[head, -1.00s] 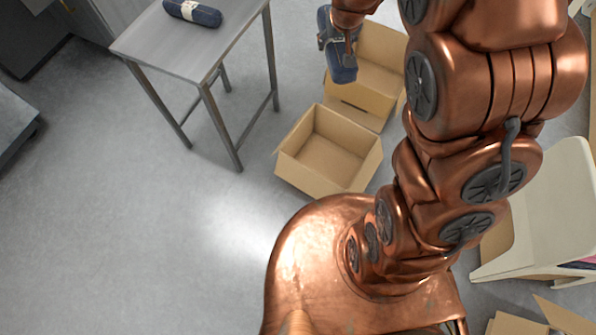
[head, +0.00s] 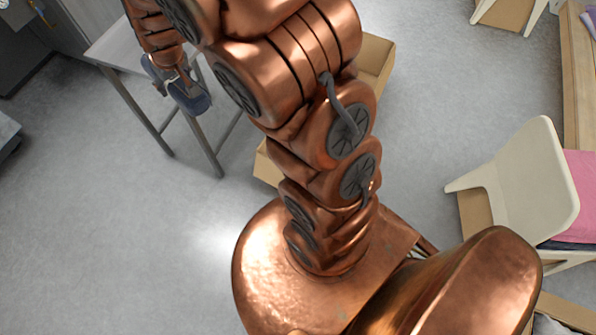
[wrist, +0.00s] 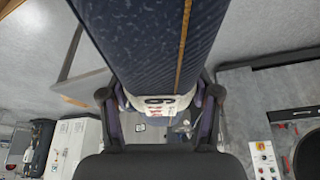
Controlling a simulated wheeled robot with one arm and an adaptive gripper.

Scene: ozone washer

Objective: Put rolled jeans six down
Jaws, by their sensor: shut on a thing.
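The rolled jeans are a dark blue roll (head: 193,100) with a pale band, held in the air in front of the metal table (head: 110,50) at the upper left of the head view. My gripper (head: 176,82) is shut on them. In the wrist view the roll (wrist: 155,40) fills the upper middle, with an orange seam along it and a white printed label band. My gripper's fingers (wrist: 160,100) are on both sides of the roll near that band. My arm hides much of the tabletop.
A cardboard box (head: 372,60) stands partly behind my arm, and another box edge (head: 266,168) shows beside it. A cream chair (head: 540,175) with a pink item is at the right. The wrist view shows a control panel (wrist: 262,160) at lower right.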

